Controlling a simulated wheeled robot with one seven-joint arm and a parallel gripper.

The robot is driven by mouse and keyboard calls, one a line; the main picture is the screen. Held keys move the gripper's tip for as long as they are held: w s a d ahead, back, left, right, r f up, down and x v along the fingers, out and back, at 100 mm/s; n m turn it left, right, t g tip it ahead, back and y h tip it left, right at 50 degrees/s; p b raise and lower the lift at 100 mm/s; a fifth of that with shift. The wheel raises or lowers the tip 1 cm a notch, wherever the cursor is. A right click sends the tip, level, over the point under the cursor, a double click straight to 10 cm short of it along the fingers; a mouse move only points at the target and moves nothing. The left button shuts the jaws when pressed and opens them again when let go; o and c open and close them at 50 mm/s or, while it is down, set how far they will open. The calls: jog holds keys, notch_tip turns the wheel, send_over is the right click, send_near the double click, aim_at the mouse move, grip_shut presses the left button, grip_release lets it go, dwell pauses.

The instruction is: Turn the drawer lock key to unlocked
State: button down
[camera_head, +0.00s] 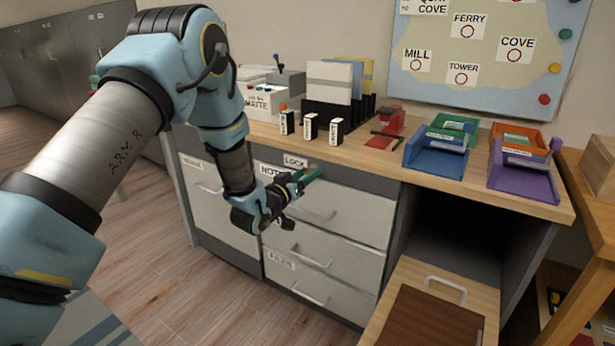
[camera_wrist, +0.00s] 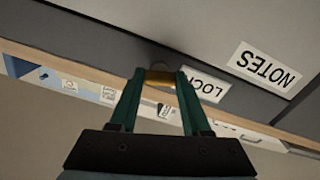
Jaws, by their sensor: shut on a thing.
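My gripper (camera_head: 303,179) reaches the top drawer front of the desk, just below the label reading LOCK (camera_head: 294,161). In the wrist view its two green fingers (camera_wrist: 160,84) are closed on a small brass-coloured key (camera_wrist: 160,76) at the lock. The lock face around the key shows only in part, as a dim round shape behind the fingertips. The LOCK label (camera_wrist: 203,86) is partly covered by the right finger in that view. Which way the key is turned is hard to tell. The top drawer (camera_head: 345,210), marked NOTES, looks shut.
The desktop (camera_head: 375,165) holds white boxes, a file rack (camera_head: 335,112), a red stapler-like item (camera_head: 387,128), a blue tray (camera_head: 437,150) and a purple tray (camera_head: 523,172). More drawers lie below. A wooden drawer-like box (camera_head: 440,305) stands out at the lower right.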

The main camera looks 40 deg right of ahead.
jog(key=n, duration=0.3)
jog(key=shift+w+a+n+b, duration=0.1)
jog(key=shift+n+b, duration=0.3)
jog(key=n, duration=0.3)
jog(key=shift+n, duration=0.3)
jog(key=n, duration=0.3)
jog(key=shift+n+b, duration=0.3)
jog(key=shift+b, duration=0.05)
jog(key=shift+n, duration=1.8)
jog(key=shift+c, duration=1.8)
grip_release()
